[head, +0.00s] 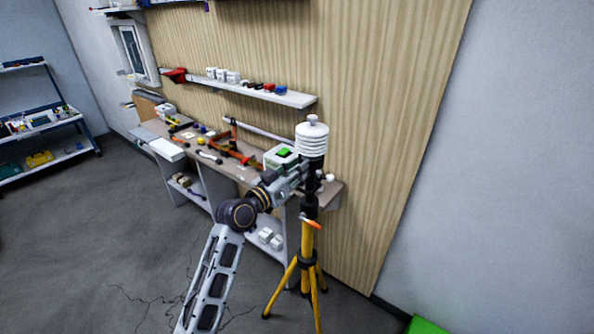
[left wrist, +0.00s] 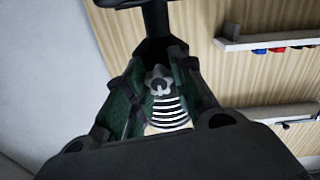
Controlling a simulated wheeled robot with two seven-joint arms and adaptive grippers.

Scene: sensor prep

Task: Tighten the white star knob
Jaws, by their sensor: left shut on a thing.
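The white star knob (left wrist: 158,80) shows pale grey between the green-padded fingers of my left gripper in the left wrist view. My left gripper (left wrist: 160,72) is shut on it, though the exact finger contact is partly in shadow. In the head view my left gripper (head: 313,181) is at the black upper part of the tripod, just below the white ribbed sensor (head: 312,141). The ribbed sensor also shows behind the knob in the left wrist view (left wrist: 168,111). The tripod (head: 309,260) stands upright on yellow legs. My right gripper is not in view.
A workbench (head: 228,164) with tools and a white box with a green top (head: 283,157) stands behind my left arm. A wall shelf (head: 250,90) holds small parts above it. Open floor (head: 110,240) lies to the left. A green object (head: 424,326) is at the bottom right.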

